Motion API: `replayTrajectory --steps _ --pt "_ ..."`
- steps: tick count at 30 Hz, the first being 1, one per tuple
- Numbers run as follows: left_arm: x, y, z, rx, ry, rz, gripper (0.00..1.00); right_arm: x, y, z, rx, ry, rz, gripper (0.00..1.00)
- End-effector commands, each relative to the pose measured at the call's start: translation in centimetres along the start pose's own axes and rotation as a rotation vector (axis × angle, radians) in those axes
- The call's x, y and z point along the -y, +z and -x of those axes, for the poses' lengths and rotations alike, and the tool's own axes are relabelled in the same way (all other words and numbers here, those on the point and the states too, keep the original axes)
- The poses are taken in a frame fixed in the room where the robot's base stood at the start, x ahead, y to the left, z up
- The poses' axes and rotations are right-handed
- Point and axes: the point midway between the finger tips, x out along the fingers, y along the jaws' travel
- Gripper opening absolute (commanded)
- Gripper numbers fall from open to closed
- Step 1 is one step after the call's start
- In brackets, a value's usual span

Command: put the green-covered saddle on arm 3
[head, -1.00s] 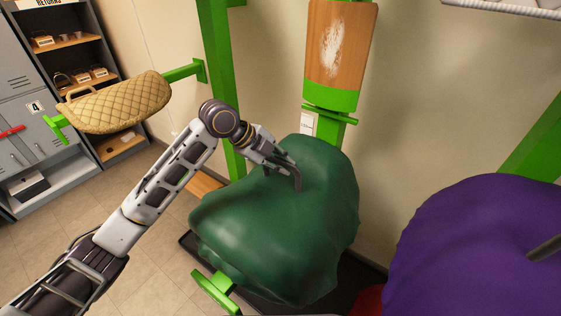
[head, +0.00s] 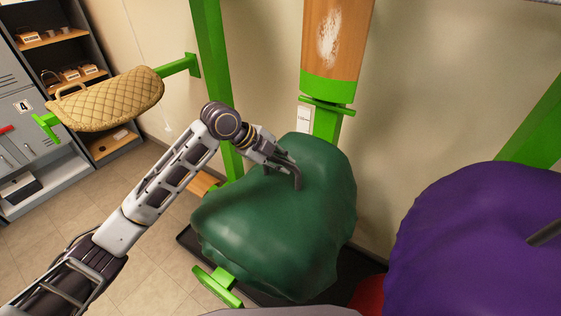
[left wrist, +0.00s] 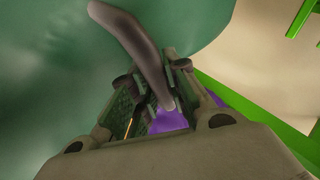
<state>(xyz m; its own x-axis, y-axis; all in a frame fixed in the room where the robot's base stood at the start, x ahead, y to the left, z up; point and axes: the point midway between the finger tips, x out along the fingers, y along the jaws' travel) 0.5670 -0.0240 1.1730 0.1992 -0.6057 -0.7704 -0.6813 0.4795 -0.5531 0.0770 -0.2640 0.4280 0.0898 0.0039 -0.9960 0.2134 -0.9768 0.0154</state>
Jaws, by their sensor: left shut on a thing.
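The green-covered saddle (head: 285,225) is in the middle of the head view, a bulky dark green shape. A curved grey handle (head: 297,181) stands out at its top. My left gripper (head: 283,160) is shut on this handle; the handle also shows large in the left wrist view (left wrist: 135,45), with green cover behind it. A green bar end (head: 218,287) shows at the saddle's lower front; the cover hides whether the saddle rests on it. I cannot read an arm number here. My right gripper is not in view.
A purple-covered saddle (head: 480,240) stands close on the right. A tan quilted saddle pad (head: 110,100) sits on a green arm at the left. A wooden board (head: 337,40) with a green band is behind. Grey lockers and shelves stand far left; the tiled floor (head: 150,240) is clear.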

Motion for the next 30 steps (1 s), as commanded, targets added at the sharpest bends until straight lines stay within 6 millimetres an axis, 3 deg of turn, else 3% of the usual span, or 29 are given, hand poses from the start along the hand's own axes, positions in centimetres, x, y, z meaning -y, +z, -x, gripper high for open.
replayTrajectory --steps 1,7,20,30 --pt "0.2 -0.2 0.2 -0.003 -0.007 -0.001 0.18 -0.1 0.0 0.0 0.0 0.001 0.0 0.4" --pt "0.2 -0.1 0.1 -0.002 -0.004 0.0 0.41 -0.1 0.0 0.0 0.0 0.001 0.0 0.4" --pt "-0.1 0.1 0.2 0.0 0.003 0.002 0.41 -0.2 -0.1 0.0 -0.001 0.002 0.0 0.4" --pt "0.0 0.1 3.4 0.002 -0.001 0.0 0.41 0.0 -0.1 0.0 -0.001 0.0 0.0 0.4"
